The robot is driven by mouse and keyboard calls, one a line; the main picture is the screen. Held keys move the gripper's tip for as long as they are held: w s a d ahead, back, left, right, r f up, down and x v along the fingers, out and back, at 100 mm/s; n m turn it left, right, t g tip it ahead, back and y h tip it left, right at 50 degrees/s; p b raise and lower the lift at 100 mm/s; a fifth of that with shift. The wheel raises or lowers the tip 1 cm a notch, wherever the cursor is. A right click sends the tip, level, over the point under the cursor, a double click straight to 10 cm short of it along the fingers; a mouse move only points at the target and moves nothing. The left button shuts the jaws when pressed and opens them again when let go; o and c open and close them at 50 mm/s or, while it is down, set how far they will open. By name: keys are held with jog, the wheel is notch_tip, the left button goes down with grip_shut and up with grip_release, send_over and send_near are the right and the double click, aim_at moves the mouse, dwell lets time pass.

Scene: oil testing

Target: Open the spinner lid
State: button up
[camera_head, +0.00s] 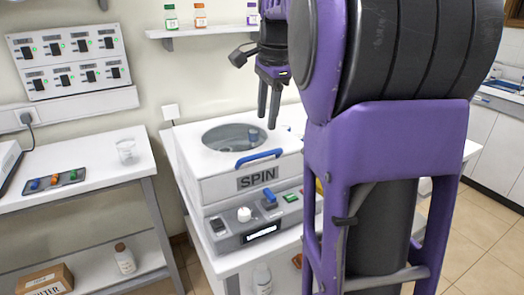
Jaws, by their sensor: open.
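The spinner (228,187) is a white box marked SPIN on a white bench. Its lid (207,166) lies flat on top and looks shut. The lid has a large round dark window (222,136) and a blue bar handle (258,158) along its front edge. Something small and blue shows through the window. My gripper (268,119) points down with its two dark fingers apart and empty. In the picture it is above the handle, over the window's right side. I cannot tell its exact height. My arm hides the spinner's right side.
A control panel (228,232) with knobs and a small display is on the spinner's front. A shelf (196,31) with small bottles is on the wall behind. A side table (98,175) at left holds a beaker (127,152) and a dark tray.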

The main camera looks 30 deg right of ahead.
aim_at(262, 153)
jog(key=f, duration=0.3)
jog(key=w+f+b, duration=0.1)
jog(key=f, duration=0.2)
jog(key=w+f, duration=0.1)
jog(key=f, duration=0.3)
jog(key=shift+b, duration=0.3)
grip_shut()
jog(key=shift+r, duration=0.1)
dwell(0.8)
